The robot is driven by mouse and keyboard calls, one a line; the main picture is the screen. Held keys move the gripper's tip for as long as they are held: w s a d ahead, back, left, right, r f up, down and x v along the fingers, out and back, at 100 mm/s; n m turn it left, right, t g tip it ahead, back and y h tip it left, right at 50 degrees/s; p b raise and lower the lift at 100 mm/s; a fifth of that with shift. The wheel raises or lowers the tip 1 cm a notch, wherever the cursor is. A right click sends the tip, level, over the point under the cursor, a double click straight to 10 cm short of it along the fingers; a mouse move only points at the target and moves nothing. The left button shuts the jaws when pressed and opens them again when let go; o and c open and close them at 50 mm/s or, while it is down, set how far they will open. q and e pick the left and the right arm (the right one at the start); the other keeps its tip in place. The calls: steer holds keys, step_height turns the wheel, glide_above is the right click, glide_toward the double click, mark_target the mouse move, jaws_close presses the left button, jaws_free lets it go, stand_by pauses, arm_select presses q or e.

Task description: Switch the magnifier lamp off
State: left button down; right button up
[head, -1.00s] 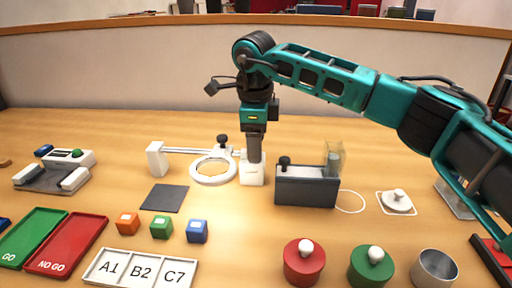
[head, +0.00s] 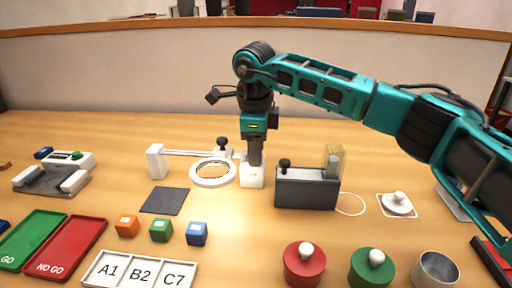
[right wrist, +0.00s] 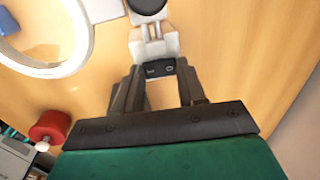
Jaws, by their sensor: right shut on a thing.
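The magnifier lamp has a white ring (head: 213,173), a thin white arm with a black knob, and a white base block (head: 252,177). Its ring also shows at the upper left of the right wrist view (right wrist: 75,65). A black rocker switch (right wrist: 160,68) sits on the white block in that view. My right gripper (head: 255,163) points straight down at the base block. In the right wrist view, its two fingers (right wrist: 158,82) stand on either side of the switch, shut on it. My left gripper is not in view.
A dark grey box (head: 307,193) with a clear guard stands just right of the lamp base. A dark square mat (head: 164,200) and several coloured cubes (head: 160,230) lie in front of the ring. Red (head: 304,268) and green (head: 371,270) knobbed cylinders stand at the front right.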

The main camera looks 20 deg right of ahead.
steer(key=shift+r+g+p, duration=0.25)
steer(key=shift+g+p, duration=0.05)
steer(key=shift+p, duration=0.5)
steer(key=shift+c, duration=0.3)
steer(key=shift+w+p, duration=0.1)
steer(key=shift+p, duration=0.3)
steer(key=shift+y, duration=0.3)
steer(key=shift+f+g+p, duration=0.2)
steer(key=shift+g+p, duration=0.1)
steer(key=o, duration=0.8)
steer(key=shift+o, duration=1.3)
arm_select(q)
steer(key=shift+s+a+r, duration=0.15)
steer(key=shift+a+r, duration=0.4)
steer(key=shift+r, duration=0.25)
